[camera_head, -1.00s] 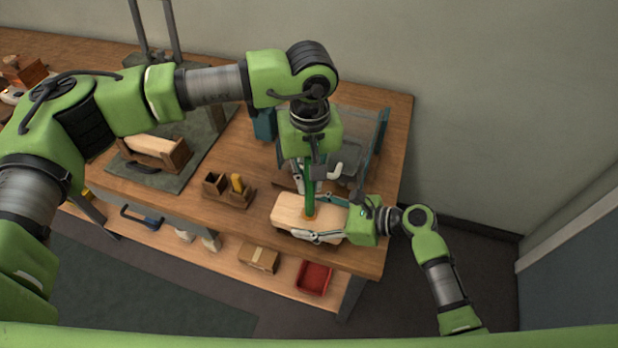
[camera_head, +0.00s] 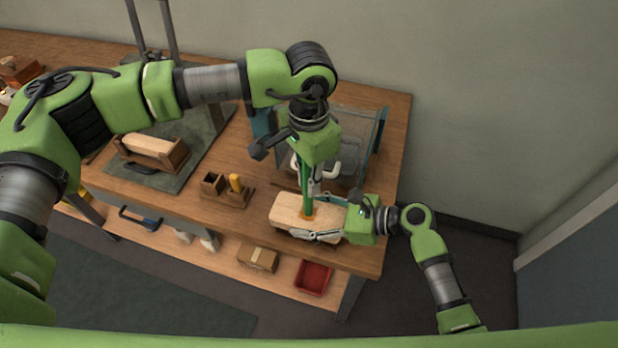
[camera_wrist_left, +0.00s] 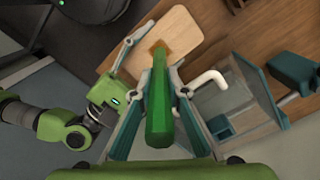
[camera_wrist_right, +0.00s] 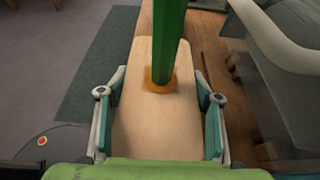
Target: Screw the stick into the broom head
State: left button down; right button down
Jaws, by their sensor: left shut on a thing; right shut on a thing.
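The broom head (camera_head: 285,211) is a pale wooden block with an orange socket on top, lying near the table's front right edge. It also shows in the right wrist view (camera_wrist_right: 135,125). The green stick (camera_head: 307,196) stands upright with its lower end at the orange socket (camera_wrist_right: 160,80); how deep it sits cannot be told. My left gripper (camera_wrist_left: 158,92) is shut on the stick from above. My right gripper (camera_head: 325,217) is shut on the broom head, its fingers along both long sides.
A clear-walled bin with a white handle (camera_head: 330,168) stands just behind the broom head. A small wooden holder with a yellow piece (camera_head: 236,190) is to the left. A wooden cradle with a block (camera_head: 152,152) sits on a dark mat farther left. A red tray (camera_head: 314,278) is on the lower shelf.

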pick_arm(q)
jog(key=c, duration=2)
grip_release()
jog(key=shift+r, duration=2.25)
jog(key=shift+o, duration=0.5)
